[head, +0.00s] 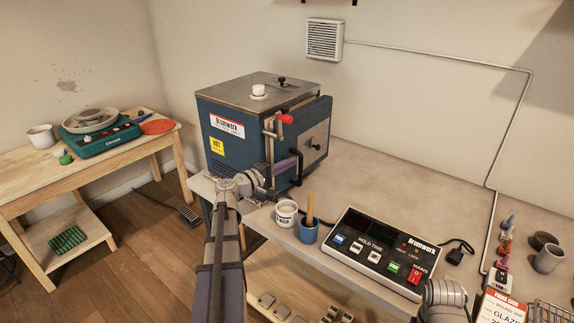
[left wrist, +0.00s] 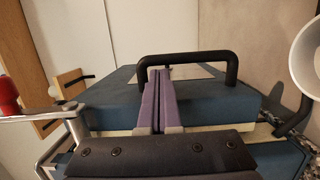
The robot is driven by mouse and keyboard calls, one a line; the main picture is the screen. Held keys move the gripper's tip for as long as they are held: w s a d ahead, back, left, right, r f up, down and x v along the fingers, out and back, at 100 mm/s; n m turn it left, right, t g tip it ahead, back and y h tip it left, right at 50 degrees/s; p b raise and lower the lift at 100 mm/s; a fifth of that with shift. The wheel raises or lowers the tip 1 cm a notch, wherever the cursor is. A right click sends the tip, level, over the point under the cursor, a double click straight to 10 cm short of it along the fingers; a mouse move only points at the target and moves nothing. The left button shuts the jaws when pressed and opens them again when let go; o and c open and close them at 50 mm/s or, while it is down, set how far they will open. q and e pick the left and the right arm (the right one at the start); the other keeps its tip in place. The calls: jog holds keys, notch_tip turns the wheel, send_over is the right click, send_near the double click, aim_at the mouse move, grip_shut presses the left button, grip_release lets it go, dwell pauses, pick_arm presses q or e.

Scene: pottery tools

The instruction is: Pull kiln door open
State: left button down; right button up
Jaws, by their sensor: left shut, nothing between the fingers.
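The kiln (head: 235,140) is a blue box with a grey metal top, standing on the table. Its blue door (head: 313,130) is on the right side, and a pale strip shows between door and body. The black door handle (left wrist: 190,57) arches across the left wrist view. A latch lever with a red knob (head: 286,118) sticks out beside the door. My left gripper (head: 290,162), with purple fingers, is shut and empty close to the handle. I cannot tell whether the fingertips (left wrist: 157,80) are inside the handle's loop or touch it. My right gripper is not in view.
A white cup (head: 286,213) and a blue cup (head: 308,232) with a stick stand just in front of the kiln. A controller box (head: 380,250) lies to their right. A wooden bench (head: 90,175) with a pottery wheel stands left.

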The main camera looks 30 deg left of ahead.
pick_arm(q)
jog(key=shift+d, duration=0.1)
jog(key=w+d, duration=0.4)
jog(key=d, duration=0.7)
jog(key=shift+w+d, duration=0.2)
jog(key=shift+d, duration=0.05)
